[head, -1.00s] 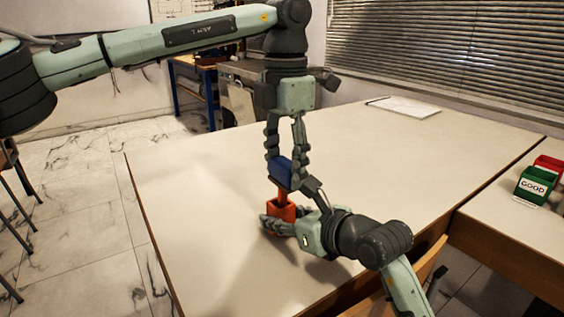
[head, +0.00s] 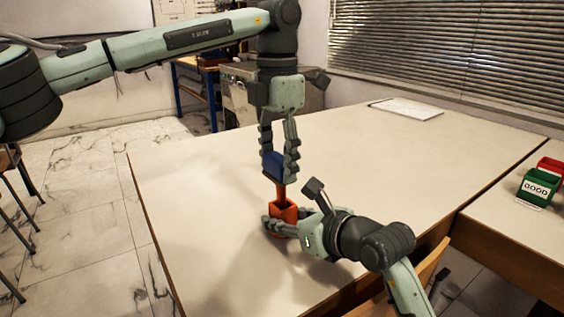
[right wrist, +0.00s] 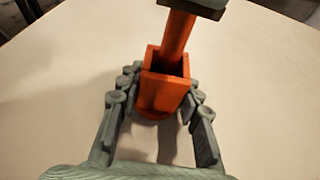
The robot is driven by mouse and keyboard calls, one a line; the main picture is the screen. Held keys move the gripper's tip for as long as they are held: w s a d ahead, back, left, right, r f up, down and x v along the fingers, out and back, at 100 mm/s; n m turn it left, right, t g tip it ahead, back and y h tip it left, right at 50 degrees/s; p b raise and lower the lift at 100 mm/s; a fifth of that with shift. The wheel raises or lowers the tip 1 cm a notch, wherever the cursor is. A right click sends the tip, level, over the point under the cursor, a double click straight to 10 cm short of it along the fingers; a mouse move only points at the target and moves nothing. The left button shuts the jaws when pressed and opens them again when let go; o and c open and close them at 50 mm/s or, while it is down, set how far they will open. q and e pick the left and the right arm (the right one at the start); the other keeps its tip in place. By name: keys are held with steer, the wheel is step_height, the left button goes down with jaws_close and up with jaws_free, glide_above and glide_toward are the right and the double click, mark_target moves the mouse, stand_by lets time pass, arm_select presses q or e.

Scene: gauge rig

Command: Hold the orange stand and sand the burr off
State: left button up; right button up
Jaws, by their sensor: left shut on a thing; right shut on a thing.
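The orange stand (head: 284,211) stands on the table, a box-shaped base with a post rising from it. In the right wrist view the orange base (right wrist: 163,93) is between the fingers and its post leans toward the top edge. My right gripper (head: 279,226) is shut on the base, low over the table. My left gripper (head: 279,168) points down above the stand, shut on a blue block (head: 273,165). The block is at the post's top; I cannot tell if they touch. A dark block end (right wrist: 196,5) shows above the post in the right wrist view. No burr can be made out.
The table (head: 210,190) is mostly clear around the stand. A white sheet or pad (head: 406,108) lies at the far edge. A green bin marked GOOD (head: 537,187) and a red bin (head: 551,167) stand on the side table at right.

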arm_select(q)
steer(key=shift+a+f, duration=0.1)
steer(key=shift+f, duration=0.15)
steer(key=shift+s+d, duration=0.5)
steer(key=shift+s, duration=0.2)
steer(key=shift+s+d, duration=0.45)
steer(key=shift+s, duration=0.25)
steer(key=shift+w, duration=0.1)
steer(key=shift+w+a, duration=0.5)
steer(key=shift+w, duration=0.15)
steer(key=shift+w+a+r, duration=0.2)
steer(key=shift+w+r, duration=0.2)
steer(key=shift+r, duration=0.2)
steer(key=shift+w+a+r, duration=0.2)
steer(key=shift+w+r, duration=0.1)
steer(key=shift+r, duration=0.4)
steer(key=shift+w+a+r, duration=0.2)
steer(key=shift+w+r, duration=0.1)
steer(key=shift+r, duration=0.35)
steer(key=shift+w+a+r, duration=0.2)
steer(key=shift+w+r, duration=0.1)
steer(key=shift+r, duration=0.4)
arm_select(e)
steer(key=shift+f, duration=0.15)
